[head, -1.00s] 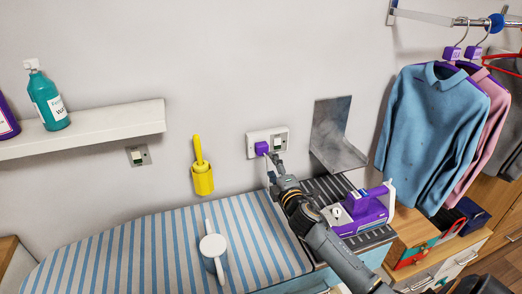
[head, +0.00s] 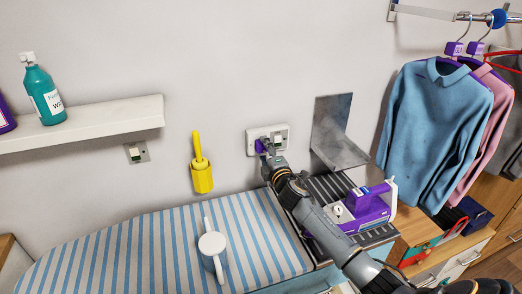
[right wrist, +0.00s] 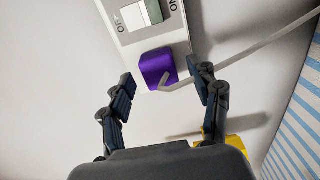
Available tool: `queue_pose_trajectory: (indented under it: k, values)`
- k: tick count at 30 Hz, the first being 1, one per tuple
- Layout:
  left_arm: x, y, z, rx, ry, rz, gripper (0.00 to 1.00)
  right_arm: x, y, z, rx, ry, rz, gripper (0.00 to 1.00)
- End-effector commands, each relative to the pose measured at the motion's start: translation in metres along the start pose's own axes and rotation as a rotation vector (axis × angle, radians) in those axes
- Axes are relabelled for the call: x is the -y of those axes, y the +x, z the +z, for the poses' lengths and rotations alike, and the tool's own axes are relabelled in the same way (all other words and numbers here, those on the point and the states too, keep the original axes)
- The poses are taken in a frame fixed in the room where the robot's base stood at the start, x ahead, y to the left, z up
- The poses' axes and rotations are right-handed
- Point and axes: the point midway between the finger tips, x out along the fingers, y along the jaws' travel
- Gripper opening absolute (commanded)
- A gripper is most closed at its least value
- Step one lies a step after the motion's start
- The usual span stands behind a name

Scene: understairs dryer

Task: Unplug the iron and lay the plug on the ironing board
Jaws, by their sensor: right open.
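The purple plug (head: 260,146) sits in the white wall socket (head: 281,133), left of its switch. In the right wrist view the plug (right wrist: 157,69) lies between the fingers of my right gripper (right wrist: 168,95), with a gap on each side. My right gripper (head: 270,151) is open, with its fingertips close to the socket plate. A pale cord (right wrist: 260,45) leaves the plug. The purple iron (head: 365,209) rests on the dark ribbed rest at the right end of the striped ironing board (head: 150,250). My left gripper is out of view.
A white object with a long handle (head: 211,245) lies on the board. A yellow holder (head: 201,178) hangs on the wall left of the socket. A bent metal plate (head: 335,135) is fixed right of it. Shirts (head: 435,120) hang at the right. The board's left part is bare.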

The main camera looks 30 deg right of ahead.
Motion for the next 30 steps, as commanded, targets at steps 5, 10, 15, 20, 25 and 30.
queue_pose_trajectory:
  k: [5, 10, 15, 20, 25, 30]
  values:
    - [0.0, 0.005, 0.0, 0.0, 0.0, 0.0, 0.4, 0.001, 0.013, 0.0, 0.0, 0.0, -0.001, 0.62]
    - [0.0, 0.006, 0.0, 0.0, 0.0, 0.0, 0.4, 0.0, 0.016, 0.0, 0.0, 0.0, 0.0, 0.62]
    - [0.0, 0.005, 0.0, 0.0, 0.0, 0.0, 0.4, 0.0, 0.016, 0.0, 0.0, 0.0, 0.0, 0.62]
    - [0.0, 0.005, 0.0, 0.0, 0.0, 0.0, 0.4, 0.0, 0.016, 0.0, 0.0, 0.0, 0.0, 0.62]
    - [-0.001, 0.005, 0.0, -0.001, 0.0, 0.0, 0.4, 0.0, 0.016, 0.0, 0.0, 0.0, -0.001, 0.62]
    - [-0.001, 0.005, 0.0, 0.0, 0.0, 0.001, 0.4, 0.0, 0.016, 0.0, 0.0, 0.0, -0.001, 0.62]
